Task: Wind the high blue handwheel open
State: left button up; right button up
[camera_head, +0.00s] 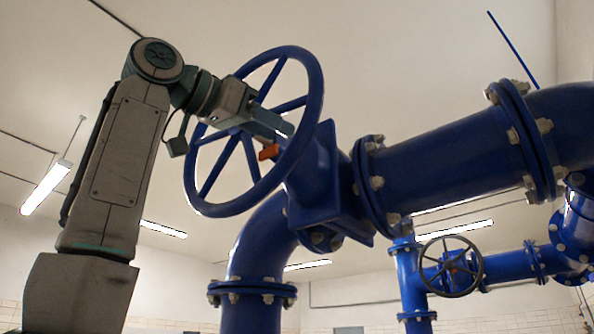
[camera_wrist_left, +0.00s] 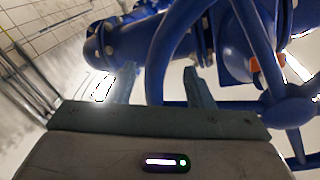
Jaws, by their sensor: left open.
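The high blue handwheel (camera_head: 315,90) is a large spoked ring on the blue valve, tilted and seen from below in the head view. In the left wrist view, the wheel's rim (camera_wrist_left: 165,50) shows in the gap between the two spread fingers of my left gripper (camera_wrist_left: 160,85). The hub (camera_wrist_left: 287,108) and spokes are to the right. I cannot tell whether a finger touches the rim. My right gripper is not in view.
The blue valve body (camera_head: 318,175) and thick flanged pipe (camera_head: 440,165) stand right behind the wheel. A blue elbow pipe (camera_head: 258,245) drops below it. A smaller dark handwheel (camera_head: 450,267) is lower right. An orange part (camera_head: 268,152) shows near the wheel's middle.

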aim_at(298, 143)
pick_arm(q)
jog(key=p+x, duration=0.2)
jog(key=x, duration=0.4)
jog(key=shift+w+d+p, duration=0.15)
jog(key=shift+w+p, duration=0.05)
jog(key=shift+p, duration=0.15)
jog(key=c, duration=0.7)
grip_shut()
